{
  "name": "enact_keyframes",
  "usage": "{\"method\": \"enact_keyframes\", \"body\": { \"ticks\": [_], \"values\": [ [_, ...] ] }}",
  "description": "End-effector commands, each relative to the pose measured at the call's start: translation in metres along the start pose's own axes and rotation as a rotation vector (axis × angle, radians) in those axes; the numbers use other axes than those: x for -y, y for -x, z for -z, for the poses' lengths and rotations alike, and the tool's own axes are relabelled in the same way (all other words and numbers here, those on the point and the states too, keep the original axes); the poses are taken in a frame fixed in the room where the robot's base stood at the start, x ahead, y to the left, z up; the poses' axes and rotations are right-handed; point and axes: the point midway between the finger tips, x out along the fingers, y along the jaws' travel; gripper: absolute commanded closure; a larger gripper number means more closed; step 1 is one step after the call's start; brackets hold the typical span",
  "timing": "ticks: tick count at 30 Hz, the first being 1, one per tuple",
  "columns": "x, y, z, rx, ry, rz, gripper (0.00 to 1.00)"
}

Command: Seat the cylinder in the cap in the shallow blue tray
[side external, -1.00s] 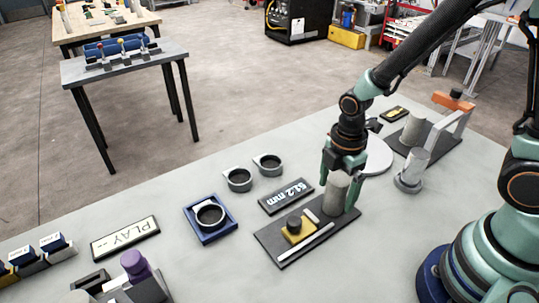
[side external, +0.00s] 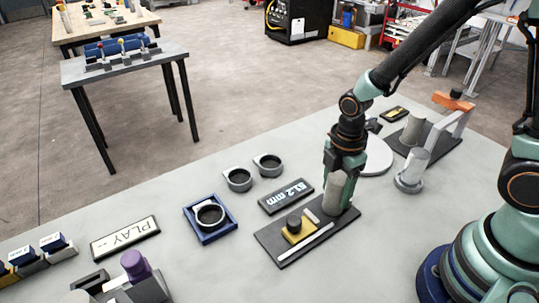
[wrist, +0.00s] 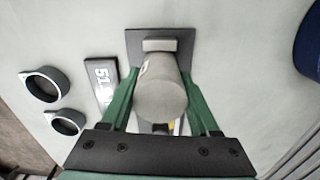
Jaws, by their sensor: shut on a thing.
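The grey cylinder (side external: 335,192) stands upright at the far right end of a dark plate (side external: 271,240). My gripper (side external: 345,178) is shut on it from above. In the wrist view the cylinder (wrist: 160,92) sits between the two green fingers (wrist: 160,105). The shallow blue tray (side external: 193,233) lies to the left, with a dark ring-shaped cap (side external: 210,223) in it. The cap's opening faces up and looks empty. The cylinder's lower end is close to the plate; I cannot tell whether it touches.
Two more ring caps (side external: 238,180) (side external: 267,164) stand behind the tray. A "51.2 mm" display (side external: 286,197) lies between them and the plate. A yellow block with a black knob (side external: 295,228) and a pale bar (side external: 306,241) are on the plate.

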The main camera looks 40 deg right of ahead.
Motion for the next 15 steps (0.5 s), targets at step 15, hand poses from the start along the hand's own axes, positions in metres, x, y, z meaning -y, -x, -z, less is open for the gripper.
{"method": "enact_keyframes", "body": {
  "ticks": [15],
  "values": [
    [-0.003, 0.072, 0.001, -0.004, 0.0, -0.013, 1.0]
  ]
}}
